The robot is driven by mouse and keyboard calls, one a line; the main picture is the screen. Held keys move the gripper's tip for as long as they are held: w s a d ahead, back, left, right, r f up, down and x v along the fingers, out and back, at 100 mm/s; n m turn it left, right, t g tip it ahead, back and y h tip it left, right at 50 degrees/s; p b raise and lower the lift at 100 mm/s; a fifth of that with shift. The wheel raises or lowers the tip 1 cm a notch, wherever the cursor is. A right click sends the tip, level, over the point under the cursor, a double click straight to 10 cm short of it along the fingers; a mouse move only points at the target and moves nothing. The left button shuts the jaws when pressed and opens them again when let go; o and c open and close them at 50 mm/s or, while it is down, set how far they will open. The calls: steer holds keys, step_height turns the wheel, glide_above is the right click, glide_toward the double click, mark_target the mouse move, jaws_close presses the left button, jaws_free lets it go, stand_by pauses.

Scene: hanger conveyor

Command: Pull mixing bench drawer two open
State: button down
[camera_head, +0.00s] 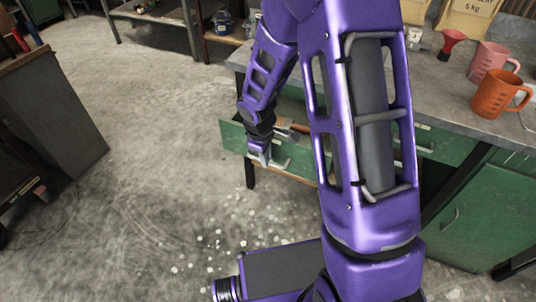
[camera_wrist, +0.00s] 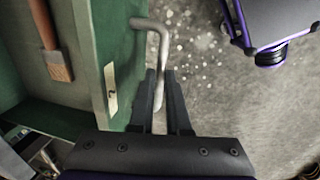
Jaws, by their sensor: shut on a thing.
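The mixing bench (camera_head: 440,105) stands at the right in the head view. One green drawer (camera_head: 233,137) juts out from its left part, open, its inside showing. In the wrist view the drawer front (camera_wrist: 128,55) is left of my fingers, with a pale label (camera_wrist: 111,88) that seems to read 2. Its bent grey bar handle (camera_wrist: 150,25) passes between my two dark fingers. My gripper (camera_wrist: 161,78) is shut on this handle. In the head view my gripper (camera_head: 261,157) is at the drawer front, and my arm hides part of the bench.
An orange jug (camera_head: 494,95), a pink jug (camera_head: 488,62) and a red funnel (camera_head: 449,42) stand on the bench top. The concrete floor (camera_head: 150,130) left of the drawer is clear, with pale specks nearby.

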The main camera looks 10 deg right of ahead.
stand_by(0.3)
steer(key=c, duration=0.9)
jaws_free()
steer(key=s+r+p, duration=0.1)
steer(key=r, duration=0.4)
steer(key=s+a+r+p, duration=0.1)
steer(key=r+p, duration=0.1)
steer(key=r, duration=0.4)
steer(key=s+a+r+p, duration=0.1)
steer(key=r, duration=0.5)
steer(key=shift+r, duration=0.1)
steer(key=shift+w, duration=0.1)
